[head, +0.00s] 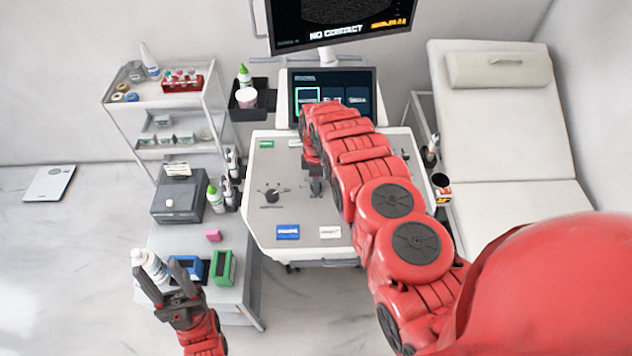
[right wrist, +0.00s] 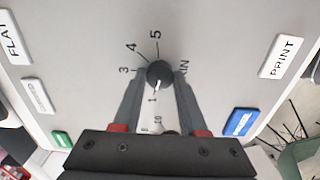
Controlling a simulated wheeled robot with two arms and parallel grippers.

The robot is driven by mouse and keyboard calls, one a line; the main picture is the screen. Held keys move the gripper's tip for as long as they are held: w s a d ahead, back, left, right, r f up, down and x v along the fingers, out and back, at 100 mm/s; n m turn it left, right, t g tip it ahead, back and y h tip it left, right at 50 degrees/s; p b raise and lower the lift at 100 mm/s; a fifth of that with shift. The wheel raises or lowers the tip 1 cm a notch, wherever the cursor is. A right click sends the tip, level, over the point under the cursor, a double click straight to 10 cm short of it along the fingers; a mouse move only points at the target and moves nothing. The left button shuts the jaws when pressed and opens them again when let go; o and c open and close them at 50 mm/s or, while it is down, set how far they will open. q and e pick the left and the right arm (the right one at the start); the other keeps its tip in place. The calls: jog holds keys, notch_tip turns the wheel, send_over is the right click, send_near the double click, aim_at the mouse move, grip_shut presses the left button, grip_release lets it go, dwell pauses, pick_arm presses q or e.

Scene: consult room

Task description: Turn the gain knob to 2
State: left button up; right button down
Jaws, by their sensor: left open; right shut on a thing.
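The gain knob (right wrist: 160,72) is a small dark round knob on the light console panel (right wrist: 90,60), in the middle of the right wrist view. Its white pointer mark faces down in that view, toward the printed 1. The numbers 3, 4 and 5 show around it; the 2 is not visible, and the left finger covers part of the dial. My right gripper (right wrist: 160,76) is shut on the gain knob, a finger on each side. In the head view my right arm hides most of it. My left gripper (head: 157,270) is open at the lower left, near a white bottle (head: 148,262).
Another dark knob (head: 272,195) sits left of my right gripper. Blue (head: 287,232) and white (head: 330,232) buttons line the console's front. A touchscreen (head: 330,92) stands behind. A side table with a grey box (head: 178,200) and a green block (head: 223,267) is at the left.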

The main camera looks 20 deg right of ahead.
jog(key=m+b, duration=0.3)
jog(key=shift+f+m, duration=0.2)
jog(key=shift+m, duration=0.1)
jog(key=m+b, duration=0.2)
jog(key=shift+m, duration=0.3)
jog(key=shift+r+m+b, duration=0.15)
jog(key=shift+m+b, duration=0.5)
jog(key=shift+m, duration=0.05)
jog(key=shift+c, duration=2.2)
grip_release()
jog(key=shift+d, duration=0.1)
jog(key=shift+r, duration=0.1)
